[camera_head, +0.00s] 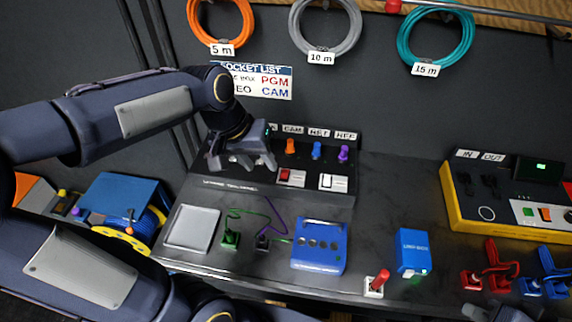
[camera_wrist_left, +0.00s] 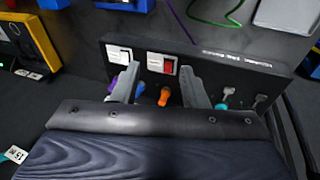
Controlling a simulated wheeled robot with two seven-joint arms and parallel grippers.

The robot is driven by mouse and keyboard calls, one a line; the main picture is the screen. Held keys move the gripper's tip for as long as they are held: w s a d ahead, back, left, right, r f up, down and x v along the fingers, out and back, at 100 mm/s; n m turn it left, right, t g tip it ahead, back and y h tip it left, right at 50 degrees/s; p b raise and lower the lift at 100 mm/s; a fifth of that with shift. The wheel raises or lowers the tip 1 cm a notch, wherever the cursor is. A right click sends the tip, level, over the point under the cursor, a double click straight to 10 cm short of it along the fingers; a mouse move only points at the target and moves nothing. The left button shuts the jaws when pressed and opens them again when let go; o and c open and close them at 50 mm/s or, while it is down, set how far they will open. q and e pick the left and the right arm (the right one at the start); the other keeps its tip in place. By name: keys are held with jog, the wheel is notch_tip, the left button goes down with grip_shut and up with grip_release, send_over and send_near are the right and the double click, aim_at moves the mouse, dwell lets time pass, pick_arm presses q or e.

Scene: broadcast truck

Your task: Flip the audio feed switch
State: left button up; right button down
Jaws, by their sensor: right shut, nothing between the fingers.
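The sloped black switch panel (camera_head: 313,200) stands at the back middle of the bench. A red rocker switch (camera_head: 284,174) and a white one (camera_head: 327,182) sit on it; their small labels are unreadable, so I cannot tell which is the audio feed. My left gripper (camera_head: 243,160) is over the panel's left part, left of the red rocker. In the left wrist view its fingers (camera_wrist_left: 160,75) are apart and empty, with the red rocker (camera_wrist_left: 168,67) between them and the white rocker (camera_wrist_left: 120,53) beside one finger. My right gripper (camera_head: 495,313) is partly visible at the bottom right edge, shut and empty.
Orange (camera_head: 290,147), blue (camera_head: 316,150) and purple (camera_head: 343,154) plugs stand behind the rockers. A blue box (camera_head: 319,246), a grey tray (camera_head: 192,228), a red-handled lever (camera_head: 378,283) and a yellow-edged unit (camera_head: 462,205) are on the bench. Coiled cables (camera_head: 438,55) hang above.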

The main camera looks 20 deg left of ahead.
aim_at(285, 171)
pick_arm(q)
jog(key=w+f+g+y, duration=0.1)
jog(key=w+f, duration=0.1)
jog(key=w, duration=0.2)
jog(key=w+f+y, duration=0.1)
jog(key=w+f, duration=0.2)
jog(key=w, duration=0.2)
jog(key=w+f+g, duration=0.1)
jog(key=w+f, duration=0.2)
jog(key=w, duration=0.1)
jog(key=shift+w+f+n+g+y, duration=0.2)
jog(key=shift+f+n+g+y, duration=0.1)
jog(key=shift+y, duration=0.1)
notch_tip(285, 171, down, 8)
jog(key=shift+r, duration=0.15)
